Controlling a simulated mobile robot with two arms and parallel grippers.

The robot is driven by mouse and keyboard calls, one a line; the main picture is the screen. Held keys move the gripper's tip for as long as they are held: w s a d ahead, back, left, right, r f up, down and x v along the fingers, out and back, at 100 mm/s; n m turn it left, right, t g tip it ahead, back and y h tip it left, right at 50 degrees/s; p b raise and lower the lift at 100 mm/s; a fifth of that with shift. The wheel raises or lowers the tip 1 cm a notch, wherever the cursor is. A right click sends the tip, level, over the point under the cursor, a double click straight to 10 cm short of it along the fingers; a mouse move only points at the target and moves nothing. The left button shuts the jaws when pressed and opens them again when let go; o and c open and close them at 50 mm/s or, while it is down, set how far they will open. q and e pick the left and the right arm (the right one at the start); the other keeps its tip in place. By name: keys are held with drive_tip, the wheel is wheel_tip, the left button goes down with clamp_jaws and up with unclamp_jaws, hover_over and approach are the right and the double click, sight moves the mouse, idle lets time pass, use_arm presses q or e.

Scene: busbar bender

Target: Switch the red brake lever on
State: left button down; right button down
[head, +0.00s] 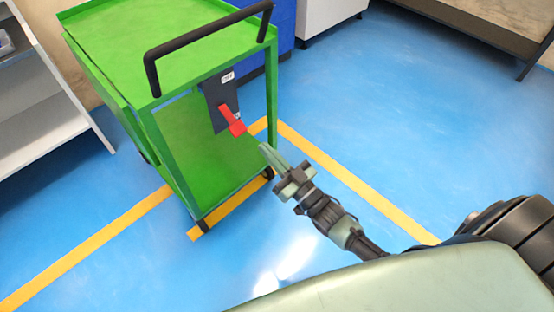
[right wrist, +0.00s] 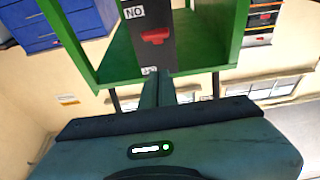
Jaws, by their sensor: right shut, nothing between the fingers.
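The red brake lever (head: 232,120) sits on a dark plate (head: 213,92) on the end of the green cart. In the head view its red grip slants down and to the right. The lever also shows in the right wrist view (right wrist: 155,36), between a white label reading upside down as "NO" (right wrist: 134,13) and a smaller label. My right gripper (head: 264,149) is shut and empty, just below and right of the lever, apparently apart from it. Its fingers (right wrist: 156,84) point at the plate in the right wrist view. My left gripper is out of view.
The green cart (head: 190,42) has a black handle (head: 205,38) above the plate. Yellow lines (head: 345,180) mark the blue floor around it. A grey shelf (head: 45,110) stands at left, and a blue cabinet (head: 283,25) behind. The floor to the right is clear.

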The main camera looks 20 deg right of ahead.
drive_tip(key=shift+v, duration=1.5)
